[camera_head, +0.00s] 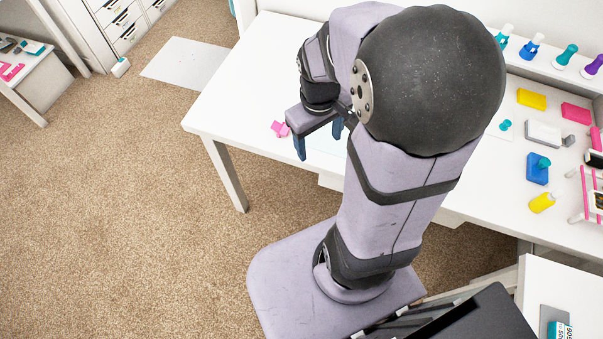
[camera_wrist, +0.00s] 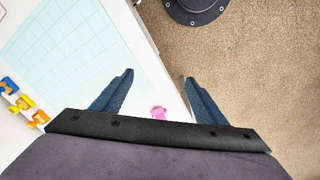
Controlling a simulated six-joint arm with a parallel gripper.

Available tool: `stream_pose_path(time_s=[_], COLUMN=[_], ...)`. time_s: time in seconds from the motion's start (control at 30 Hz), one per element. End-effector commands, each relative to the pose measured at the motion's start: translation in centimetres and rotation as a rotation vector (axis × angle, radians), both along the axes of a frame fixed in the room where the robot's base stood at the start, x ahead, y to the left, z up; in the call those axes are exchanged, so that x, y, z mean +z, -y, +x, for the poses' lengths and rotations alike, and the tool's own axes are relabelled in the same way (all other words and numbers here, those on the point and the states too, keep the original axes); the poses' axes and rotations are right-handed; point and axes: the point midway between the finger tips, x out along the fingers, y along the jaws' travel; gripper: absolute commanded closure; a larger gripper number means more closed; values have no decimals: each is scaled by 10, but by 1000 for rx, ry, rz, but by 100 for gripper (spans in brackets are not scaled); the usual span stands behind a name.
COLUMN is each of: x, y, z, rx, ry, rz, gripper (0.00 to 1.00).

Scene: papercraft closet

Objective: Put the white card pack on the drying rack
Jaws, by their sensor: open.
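A white block with a grey side (camera_head: 543,132), which looks like the white card pack, lies on the right part of the white table in the head view. A small rack with pink posts (camera_head: 584,190) stands at the right edge of that view and is partly cut off; I cannot tell for sure that it is the drying rack. My gripper (camera_head: 318,142) is open and empty over the table's front edge, far left of the white block. In the wrist view its two blue fingers (camera_wrist: 157,78) are apart with nothing between their tips.
A pale gridded mat (camera_wrist: 75,45) lies on the table, with small orange and blue pieces (camera_wrist: 20,102) beside it. Yellow (camera_head: 531,98), pink (camera_head: 576,112) and blue (camera_head: 537,168) items surround the white block.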

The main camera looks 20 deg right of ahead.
Motion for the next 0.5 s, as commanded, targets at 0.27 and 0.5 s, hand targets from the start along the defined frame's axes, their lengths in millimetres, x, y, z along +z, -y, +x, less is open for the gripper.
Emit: stream_pose_path(time_s=[0.27, 0.5], x=[-12, -14], y=[-73, -80], z=[-50, -57], rx=[-117, -139], ry=[-37, -44], rz=[73, 79], gripper=[34, 34])
